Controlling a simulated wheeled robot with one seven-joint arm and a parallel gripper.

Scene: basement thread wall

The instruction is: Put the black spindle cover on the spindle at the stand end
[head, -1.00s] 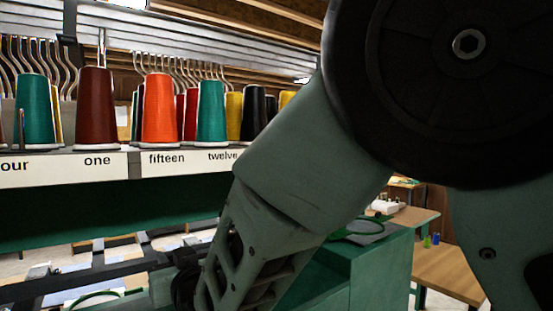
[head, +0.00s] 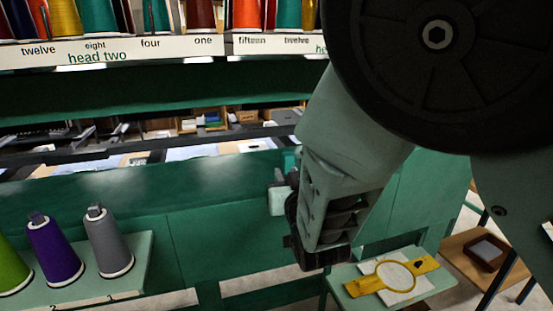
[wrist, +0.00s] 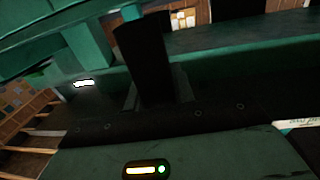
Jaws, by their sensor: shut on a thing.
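In the wrist view, my gripper (wrist: 158,92) is shut on a black upright piece (wrist: 142,52), which looks like the spindle cover. The piece is dark and its far end is hard to make out. In the head view my arm hangs in front of the green machine body, and I cannot make out the fingers or the cover there. A low pale-green stand (head: 138,262) at the left bears a grey cone (head: 107,243), a purple cone (head: 53,250) and a green cone (head: 10,268). I cannot pick out a bare spindle in either view.
A labelled rack (head: 150,43) of thread cones runs along the top. The green machine body (head: 215,240) stands behind my arm. A small table (head: 345,295) with a yellow hoop frame (head: 425,265) is at lower right, near a wooden table (head: 462,250).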

